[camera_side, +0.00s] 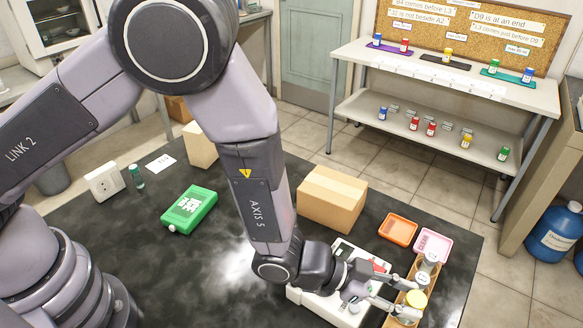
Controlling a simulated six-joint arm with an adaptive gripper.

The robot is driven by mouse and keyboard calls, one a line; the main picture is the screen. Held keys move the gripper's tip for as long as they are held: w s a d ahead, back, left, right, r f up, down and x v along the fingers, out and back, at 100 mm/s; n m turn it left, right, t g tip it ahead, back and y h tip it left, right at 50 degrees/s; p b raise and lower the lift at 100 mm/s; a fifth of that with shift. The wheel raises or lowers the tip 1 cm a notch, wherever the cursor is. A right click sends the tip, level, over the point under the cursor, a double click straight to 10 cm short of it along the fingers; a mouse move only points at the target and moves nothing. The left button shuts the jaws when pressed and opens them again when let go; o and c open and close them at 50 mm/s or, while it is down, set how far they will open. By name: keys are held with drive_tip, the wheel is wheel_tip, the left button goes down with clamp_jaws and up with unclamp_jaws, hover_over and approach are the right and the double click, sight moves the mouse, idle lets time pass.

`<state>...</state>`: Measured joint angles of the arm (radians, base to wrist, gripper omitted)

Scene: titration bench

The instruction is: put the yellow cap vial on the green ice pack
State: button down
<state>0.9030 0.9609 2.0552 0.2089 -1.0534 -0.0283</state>
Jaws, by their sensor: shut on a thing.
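The yellow cap vial (416,299) stands at the wooden rack at the front right of the black bench. Its yellow cap shows, but its body is mostly hidden. My gripper (413,298) reaches in from the left, with one finger on each side of the vial, shut on it. I cannot tell whether the vial is lifted from the rack. The green ice pack (190,209) lies flat on the left part of the bench, well away from my gripper. Its top looks bare.
Other pale-capped vials (430,261) stand in the rack close to my gripper. A white device (346,308) is under my wrist. An orange tray (398,229), a pink tray (433,245) and a cardboard box (332,198) stand behind. The bench between box and ice pack looks clear.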

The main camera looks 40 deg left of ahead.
wheel_tip(320, 180, up, 5)
drive_tip(key=w+a+f+n+t+y, duration=0.1)
drive_tip(key=w+a+n+t+y, duration=0.45)
drive_tip(key=a, duration=0.85)
drive_tip(key=w+a+n+t+y, duration=0.2)
drive_tip(key=w+a+n+y, duration=0.65)
drive_tip(key=a, duration=0.55)
drive_tip(key=n+g+y, duration=0.9)
drive_tip(key=n+y, duration=0.2)
drive_tip(key=n, duration=0.2)
hover_over(192, 208)
wheel_tip(192, 208, down, 12)
drive_tip(key=shift+f, duration=0.1)
drive_tip(key=shift+f, duration=0.1)
drive_tip(key=c, duration=0.8)
unclamp_jaws()
